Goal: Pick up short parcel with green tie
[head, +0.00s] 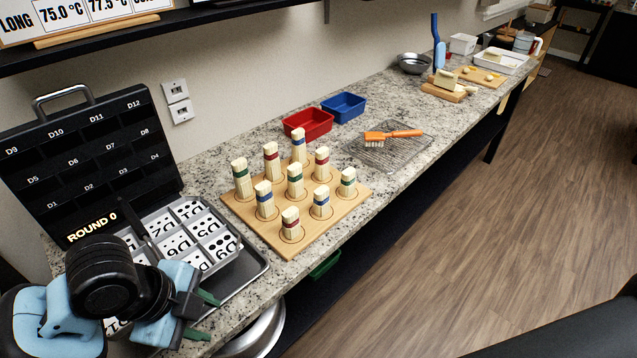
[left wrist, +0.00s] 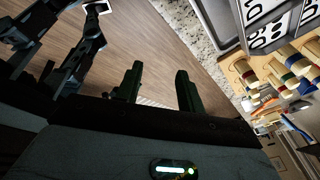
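The short parcel with green tie (head: 347,182) stands upright at the right corner of a wooden board (head: 282,243). It is pale, with a green band. Taller green-tied parcels stand at the back left (head: 241,178) and middle (head: 295,178) of the board; others have red or blue ties. My left gripper (head: 208,317) is open and empty at the counter's near left, well left of the parcels. Its two dark green fingers also show apart in the left wrist view (left wrist: 159,83), with floor between them.
A tray of domino-like cards (head: 200,236) and a black case (head: 75,165) lie close to my left gripper. Behind the board are red (head: 308,124) and blue (head: 344,107) bins. An orange brush (head: 393,134) lies on a wire rack. Floor in front is clear.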

